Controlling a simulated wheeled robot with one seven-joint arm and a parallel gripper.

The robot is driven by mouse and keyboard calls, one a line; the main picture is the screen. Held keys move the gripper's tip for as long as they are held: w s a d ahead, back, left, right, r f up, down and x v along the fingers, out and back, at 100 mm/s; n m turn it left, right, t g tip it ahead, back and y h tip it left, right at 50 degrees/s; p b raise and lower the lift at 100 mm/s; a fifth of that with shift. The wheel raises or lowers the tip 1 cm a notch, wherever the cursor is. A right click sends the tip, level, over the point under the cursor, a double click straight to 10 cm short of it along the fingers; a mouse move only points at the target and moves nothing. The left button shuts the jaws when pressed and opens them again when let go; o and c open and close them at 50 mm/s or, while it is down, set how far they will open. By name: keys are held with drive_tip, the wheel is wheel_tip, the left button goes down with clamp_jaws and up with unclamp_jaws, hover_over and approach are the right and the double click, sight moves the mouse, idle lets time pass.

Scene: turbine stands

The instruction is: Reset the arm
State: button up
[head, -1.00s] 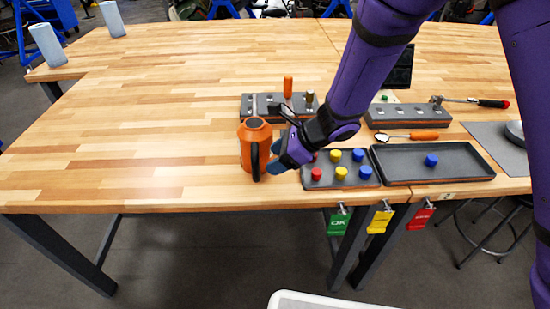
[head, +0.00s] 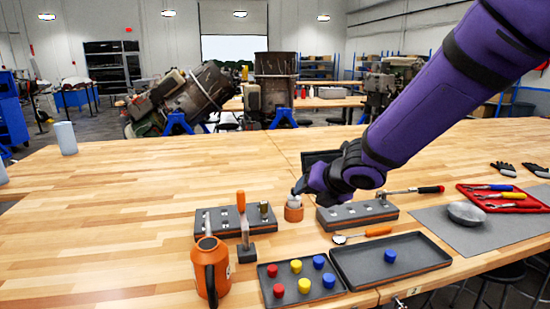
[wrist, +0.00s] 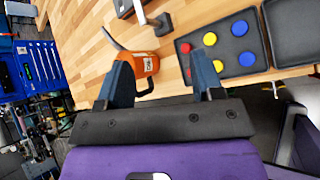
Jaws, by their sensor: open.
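An orange jug (head: 211,272) with a black handle stands upright at the bench's front edge, left of and below my gripper in the head view. It also shows in the wrist view (wrist: 146,66), beyond the fingers and apart from them. A small orange cup (head: 293,214) with something pale in its top appears just under the gripper; the gap between them is hard to judge.
A tray of red, yellow and blue pegs (head: 292,294) and a larger tray (head: 420,254) holding one blue peg lie at the front. Two socket blocks (head: 229,221) (head: 344,216) stand behind, with an upright orange-handled tool (head: 242,218). A grey mat (head: 478,233) lies right.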

drive_tip(key=s+d+r+m+h, duration=0.3)
drive_tip(key=s+d+r+m, duration=0.2)
drive_tip(key=d+m, duration=0.45)
drive_tip(key=s+d+r+m+h, duration=0.2)
drive_tip(key=s+d+r+m, duration=0.3)
drive_tip(key=d+m, duration=0.45)
drive_tip(key=s+d+m+g, duration=0.2)
drive_tip(key=s+m+g, duration=0.1)
drive_tip(key=s+m, duration=1.2)
drive_tip(key=s, duration=0.3)
drive_tip(key=shift+d+r+m, duration=0.3)
drive_tip(key=shift+r, duration=0.1)
